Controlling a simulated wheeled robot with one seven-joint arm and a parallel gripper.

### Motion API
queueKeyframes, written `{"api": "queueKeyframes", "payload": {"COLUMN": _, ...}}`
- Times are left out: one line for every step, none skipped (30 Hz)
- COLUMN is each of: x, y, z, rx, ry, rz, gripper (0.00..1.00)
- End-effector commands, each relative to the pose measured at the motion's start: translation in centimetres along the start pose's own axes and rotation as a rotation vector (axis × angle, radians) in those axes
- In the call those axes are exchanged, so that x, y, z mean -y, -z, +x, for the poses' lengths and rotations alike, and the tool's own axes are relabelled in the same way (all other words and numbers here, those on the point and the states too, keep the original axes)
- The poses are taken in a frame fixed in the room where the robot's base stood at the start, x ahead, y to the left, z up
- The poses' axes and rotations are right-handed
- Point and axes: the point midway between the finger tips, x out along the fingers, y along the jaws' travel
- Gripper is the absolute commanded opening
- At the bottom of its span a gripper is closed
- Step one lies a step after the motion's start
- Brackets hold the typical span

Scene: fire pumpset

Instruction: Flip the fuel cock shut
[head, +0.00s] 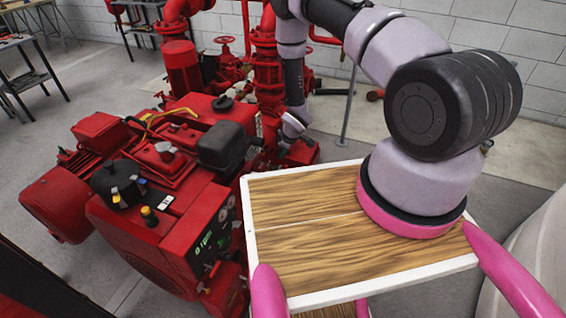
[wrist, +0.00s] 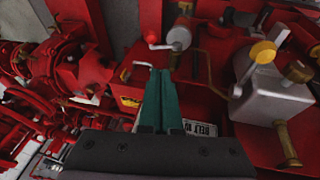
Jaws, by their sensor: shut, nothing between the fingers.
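My gripper (wrist: 161,78) is shut and empty, its two teal fingers together in the wrist view. Just beyond the fingertips is a small grey cylinder (wrist: 179,38) with a bent pale lever (wrist: 154,43) reaching to its left. To the right, a lever with a yellow knob (wrist: 263,52) stands by a grey box (wrist: 270,98) with brass fittings. Which of these levers is the fuel cock, I cannot tell for sure. I cannot tell whether the fingertips touch anything. In the head view my wrist reaches down beside the red pump engine (head: 165,160), and the fingers are not clear.
Red pipes and flanges (wrist: 75,62) crowd the left of the wrist view. In the head view a red valve pipe (head: 266,60) rises behind the engine. My wood-topped base fills the front. Grey floor is open at the left, and a white block wall stands behind.

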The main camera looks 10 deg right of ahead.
Motion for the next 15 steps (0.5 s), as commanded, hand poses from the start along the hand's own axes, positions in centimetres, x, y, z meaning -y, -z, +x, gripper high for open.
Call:
{"api": "queueKeyframes", "payload": {"x": 0.1, "y": -0.1, "z": 1.3, "rx": 0.001, "ry": 0.001, "rz": 0.000, "gripper": 0.00}}
{"api": "queueKeyframes", "payload": {"x": 0.1, "y": -0.1, "z": 2.0, "rx": 0.001, "ry": 0.001, "rz": 0.000, "gripper": 0.00}}
{"api": "queueKeyframes", "payload": {"x": 0.1, "y": -0.1, "z": 2.8, "rx": 0.001, "ry": 0.001, "rz": 0.000, "gripper": 0.00}}
{"api": "queueKeyframes", "payload": {"x": 0.1, "y": -0.1, "z": 3.4, "rx": 0.000, "ry": 0.000, "rz": 0.000, "gripper": 0.00}}
{"api": "queueKeyframes", "payload": {"x": 0.1, "y": -0.1, "z": 4.0, "rx": 0.000, "ry": 0.000, "rz": 0.000, "gripper": 0.00}}
{"api": "queueKeyframes", "payload": {"x": 0.1, "y": -0.1, "z": 4.8, "rx": 0.001, "ry": 0.001, "rz": 0.001, "gripper": 0.00}}
{"api": "queueKeyframes", "payload": {"x": -0.1, "y": -0.1, "z": 5.3, "rx": 0.001, "ry": 0.000, "rz": 0.002, "gripper": 0.00}}
{"api": "queueKeyframes", "payload": {"x": -0.3, "y": -0.3, "z": 5.7, "rx": 0.001, "ry": 0.000, "rz": 0.003, "gripper": 0.00}}
{"api": "queueKeyframes", "payload": {"x": -0.6, "y": -0.5, "z": 6.3, "rx": 0.000, "ry": -0.001, "rz": 0.003, "gripper": 0.00}}
{"api": "queueKeyframes", "payload": {"x": -0.8, "y": -0.6, "z": 6.6, "rx": 0.000, "ry": -0.001, "rz": 0.004, "gripper": 0.00}}
{"api": "queueKeyframes", "payload": {"x": -0.9, "y": -0.7, "z": 7.0, "rx": 0.000, "ry": -0.001, "rz": 0.004, "gripper": 0.00}}
{"api": "queueKeyframes", "payload": {"x": -1.1, "y": -0.8, "z": 7.3, "rx": 0.001, "ry": 0.000, "rz": 0.003, "gripper": 0.00}}
{"api": "queueKeyframes", "payload": {"x": -1.2, "y": -0.8, "z": 7.6, "rx": 0.000, "ry": 0.000, "rz": 0.002, "gripper": 0.00}}
{"api": "queueKeyframes", "payload": {"x": -1.2, "y": -0.8, "z": 7.8, "rx": 0.000, "ry": 0.000, "rz": 0.002, "gripper": 0.00}}
{"api": "queueKeyframes", "payload": {"x": -1.3, "y": -0.9, "z": 8.0, "rx": 0.000, "ry": 0.000, "rz": 0.003, "gripper": 0.00}}
